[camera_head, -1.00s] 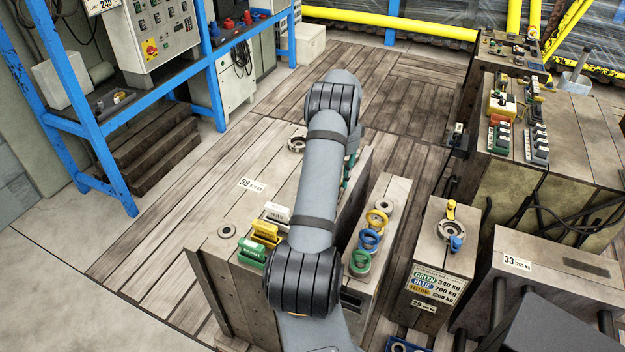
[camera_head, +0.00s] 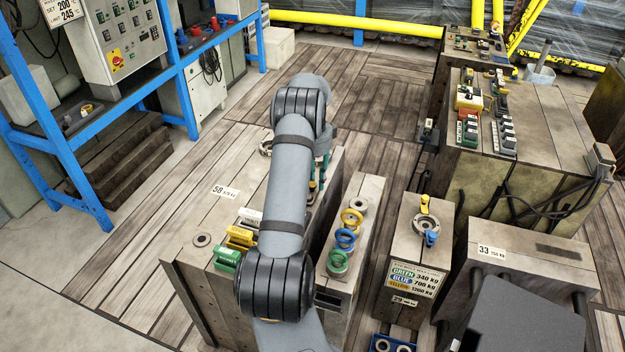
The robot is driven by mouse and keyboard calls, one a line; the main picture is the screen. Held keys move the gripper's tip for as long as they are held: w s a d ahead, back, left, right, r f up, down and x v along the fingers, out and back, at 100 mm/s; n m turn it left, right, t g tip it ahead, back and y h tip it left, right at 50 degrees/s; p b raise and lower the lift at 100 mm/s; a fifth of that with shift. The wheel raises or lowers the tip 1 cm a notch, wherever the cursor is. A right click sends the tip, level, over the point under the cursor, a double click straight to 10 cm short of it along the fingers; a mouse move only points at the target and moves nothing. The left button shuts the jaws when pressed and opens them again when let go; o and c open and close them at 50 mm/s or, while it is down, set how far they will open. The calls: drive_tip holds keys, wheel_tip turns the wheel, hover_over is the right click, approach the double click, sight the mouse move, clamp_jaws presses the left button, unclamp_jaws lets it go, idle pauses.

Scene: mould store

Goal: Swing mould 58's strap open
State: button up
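Mould 58 (camera_head: 200,220) is the large grey block left of centre, with a white "58" label (camera_head: 225,191) on its top. My arm crosses over it and hides much of its right side; I cannot make out its strap. My gripper (camera_head: 316,182) is partly visible beyond the arm, pointing down at the mould's right edge, with thin greenish parts there. The arm and small size hide whether its fingers are apart or touching anything.
Green, yellow and white tags (camera_head: 238,240) sit on mould 58's near end. A narrow block with coloured rings (camera_head: 346,236) stands just right of it. Mould 29 (camera_head: 408,245) and mould 33 (camera_head: 530,265) stand farther right. A blue rack (camera_head: 75,150) is at left. The plank floor behind is clear.

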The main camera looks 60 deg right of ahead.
wheel_tip(320, 180, up, 12)
idle(0.6)
drive_tip(key=shift+f, duration=0.15)
wheel_tip(320, 180, down, 12)
drive_tip(key=shift+a+f, duration=0.1)
drive_tip(key=shift+w, duration=0.15)
idle(0.5)
drive_tip(key=shift+r, duration=0.3)
